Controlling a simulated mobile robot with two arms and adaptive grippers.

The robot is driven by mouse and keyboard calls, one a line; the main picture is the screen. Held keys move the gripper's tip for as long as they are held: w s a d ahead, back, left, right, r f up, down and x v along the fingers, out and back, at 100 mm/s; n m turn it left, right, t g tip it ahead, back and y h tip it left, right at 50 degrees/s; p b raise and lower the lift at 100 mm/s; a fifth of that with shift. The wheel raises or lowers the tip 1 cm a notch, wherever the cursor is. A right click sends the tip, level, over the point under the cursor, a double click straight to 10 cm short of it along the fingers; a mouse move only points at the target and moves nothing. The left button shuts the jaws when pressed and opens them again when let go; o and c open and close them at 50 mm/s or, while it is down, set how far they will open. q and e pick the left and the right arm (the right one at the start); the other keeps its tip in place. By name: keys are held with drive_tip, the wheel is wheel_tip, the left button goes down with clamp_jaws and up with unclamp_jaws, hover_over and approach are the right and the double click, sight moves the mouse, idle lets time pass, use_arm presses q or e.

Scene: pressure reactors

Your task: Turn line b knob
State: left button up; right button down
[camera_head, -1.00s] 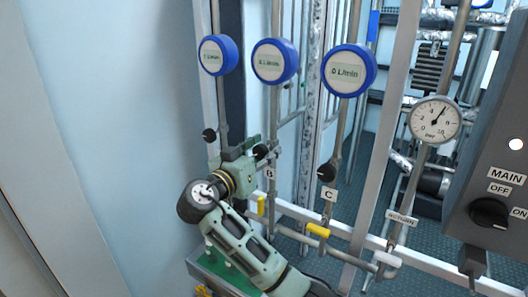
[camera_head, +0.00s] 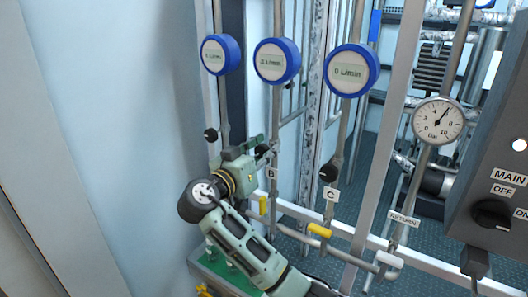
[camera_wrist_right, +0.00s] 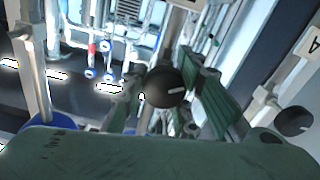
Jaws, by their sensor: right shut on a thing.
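The line B knob is a round black knob with a white mark. In the right wrist view the knob (camera_wrist_right: 165,87) sits between the two green fingers of my right gripper (camera_wrist_right: 168,92). In the head view my right gripper (camera_head: 267,149) is at the line B pipe, just above the B label (camera_head: 271,173), and its fingers hide most of the knob. The gripper is shut on the knob. My left gripper is in neither view.
The line A knob (camera_head: 210,135) is left of my gripper and the line C knob (camera_head: 328,173) right. Yellow valve handles (camera_head: 320,230) sit below. A pressure gauge (camera_head: 437,121) and the main switch box (camera_head: 490,213) stand to the right.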

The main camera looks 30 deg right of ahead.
drive_tip(key=shift+s+f+n, duration=0.1)
drive_tip(key=shift+f+n, duration=0.15)
drive_tip(key=shift+n, duration=1.15)
drive_tip(key=n+p, duration=0.1)
drive_tip(key=n, duration=0.1)
drive_tip(key=shift+r+n, duration=0.2)
drive_tip(key=shift+n, duration=0.2)
drive_tip(key=n+p, duration=0.2)
drive_tip(key=n, duration=0.1)
drive_tip(key=shift+r, duration=0.2)
drive_tip(key=shift+r+n+p, duration=0.1)
drive_tip(key=shift+n+p, duration=1.1)
drive_tip(key=shift+n, duration=0.7)
drive_tip(key=shift+w, duration=0.2)
drive_tip(key=shift+r, duration=0.1)
drive_tip(key=c, duration=1.5)
unclamp_jaws()
drive_tip(key=shift+s, duration=0.1)
